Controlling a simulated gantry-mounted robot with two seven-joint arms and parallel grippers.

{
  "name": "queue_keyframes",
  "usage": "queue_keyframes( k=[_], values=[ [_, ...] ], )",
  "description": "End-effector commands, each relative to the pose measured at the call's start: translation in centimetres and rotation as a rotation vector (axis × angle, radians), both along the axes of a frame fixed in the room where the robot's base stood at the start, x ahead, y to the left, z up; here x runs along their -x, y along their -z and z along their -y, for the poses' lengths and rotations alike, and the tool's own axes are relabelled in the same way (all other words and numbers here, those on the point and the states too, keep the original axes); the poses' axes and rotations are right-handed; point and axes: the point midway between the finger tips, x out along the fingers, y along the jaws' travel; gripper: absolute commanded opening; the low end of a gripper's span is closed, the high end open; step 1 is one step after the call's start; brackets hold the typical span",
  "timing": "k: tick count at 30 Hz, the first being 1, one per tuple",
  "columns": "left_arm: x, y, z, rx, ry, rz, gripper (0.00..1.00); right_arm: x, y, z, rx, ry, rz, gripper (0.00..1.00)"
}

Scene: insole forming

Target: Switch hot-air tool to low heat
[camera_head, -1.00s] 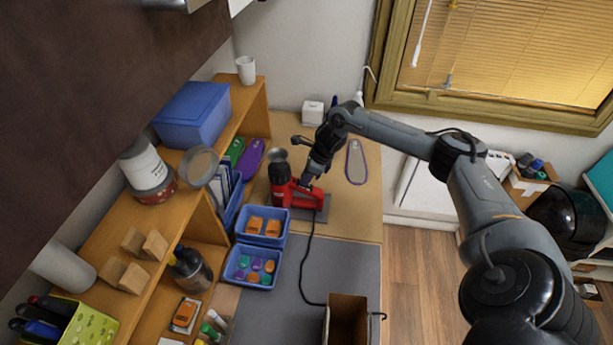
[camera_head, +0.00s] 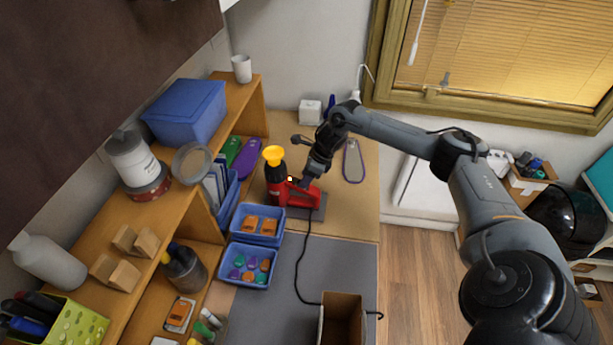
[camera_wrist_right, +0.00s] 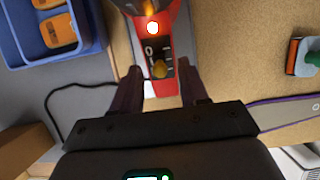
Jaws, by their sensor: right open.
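The red and black hot-air tool (camera_head: 277,186) stands upright on a grey plate on the workbench, and its top nozzle (camera_head: 274,155) glows yellow. In the head view my right gripper (camera_head: 301,182) is at the tool's right side. My left gripper is not in view.
A black cord (camera_head: 298,270) runs toward an open cardboard box (camera_head: 343,318). A purple-edged insole (camera_head: 353,162) lies to the right. A wooden shelf (camera_head: 205,220) borders the left side.

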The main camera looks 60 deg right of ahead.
Motion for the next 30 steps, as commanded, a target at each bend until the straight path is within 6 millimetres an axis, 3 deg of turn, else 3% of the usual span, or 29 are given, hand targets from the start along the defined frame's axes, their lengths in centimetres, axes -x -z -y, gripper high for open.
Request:
queue_keyframes(
  k=[5,21,30],
  values=[
    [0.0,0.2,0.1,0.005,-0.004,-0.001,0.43,0.5,-1.3,0.3,0.002,-0.001,0.002,0.44],
    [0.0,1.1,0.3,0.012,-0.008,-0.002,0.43,3.4,-8.9,1.4,0.002,0.000,0.002,0.44],
    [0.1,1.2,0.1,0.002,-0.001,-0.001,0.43,3.8,-9.9,1.5,-0.001,0.001,0.001,0.44]
  ],
)
